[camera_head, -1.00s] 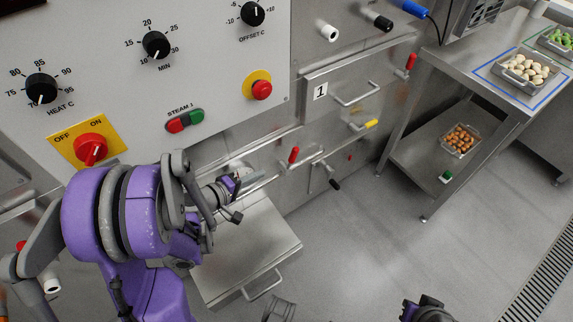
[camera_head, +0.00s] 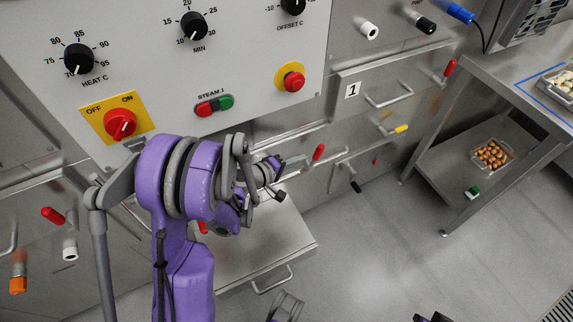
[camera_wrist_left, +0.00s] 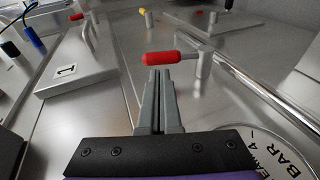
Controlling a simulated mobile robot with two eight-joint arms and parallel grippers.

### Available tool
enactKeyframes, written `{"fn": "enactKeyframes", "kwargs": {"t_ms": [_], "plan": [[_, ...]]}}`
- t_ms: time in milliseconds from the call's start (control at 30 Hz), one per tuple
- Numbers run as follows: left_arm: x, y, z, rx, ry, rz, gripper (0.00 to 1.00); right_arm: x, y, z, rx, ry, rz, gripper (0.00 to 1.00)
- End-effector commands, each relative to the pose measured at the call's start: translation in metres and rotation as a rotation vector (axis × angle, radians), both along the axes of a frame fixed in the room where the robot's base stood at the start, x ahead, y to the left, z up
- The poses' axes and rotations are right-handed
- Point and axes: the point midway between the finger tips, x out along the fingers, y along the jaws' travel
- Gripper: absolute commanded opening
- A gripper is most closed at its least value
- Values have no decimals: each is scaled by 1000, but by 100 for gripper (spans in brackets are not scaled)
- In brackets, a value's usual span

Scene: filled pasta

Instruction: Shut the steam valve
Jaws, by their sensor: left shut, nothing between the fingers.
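The red-handled lever (camera_wrist_left: 165,58) on a metal valve stem stands just beyond my left fingertips in the left wrist view; in the head view a red handle (camera_head: 318,152) stands near the fingertips. I cannot tell whether they touch. Which handle is the steam valve is not labelled. My left gripper (camera_head: 300,161) points right, in front of the machine. In the left wrist view its fingers (camera_wrist_left: 157,75) are shut together and empty. A dark part at the head view's bottom edge seems to be my right arm; its fingers do not show.
A control panel (camera_head: 240,60) with knobs, an OFF/ON switch (camera_head: 121,123) and STEAM 1 buttons (camera_head: 214,105) is above my left arm. A gauge marked BAR (camera_wrist_left: 275,155) is beside the gripper. A yellow handle (camera_head: 395,130) is farther right. A steel table (camera_head: 475,75) stands right, beyond open floor.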

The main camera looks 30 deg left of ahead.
Motion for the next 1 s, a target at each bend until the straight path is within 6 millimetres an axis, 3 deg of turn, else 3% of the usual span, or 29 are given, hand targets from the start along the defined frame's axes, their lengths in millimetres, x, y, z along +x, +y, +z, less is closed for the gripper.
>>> {"fn": "enactKeyframes", "kwargs": {"t_ms": [100, 300, 1000], "plan": [[21, -8, -9, 0, 0, -2, 0, 0, 0, -4, 0, 1, 0, 0], [42, -14, -16, 2, 0, -1, 0, 0, 0, -6, 0, 2, 0, 0], [50, -18, -16, 19, 30, 0, 0, 0, 0, -4, 0, 1, 0, 0]]}}
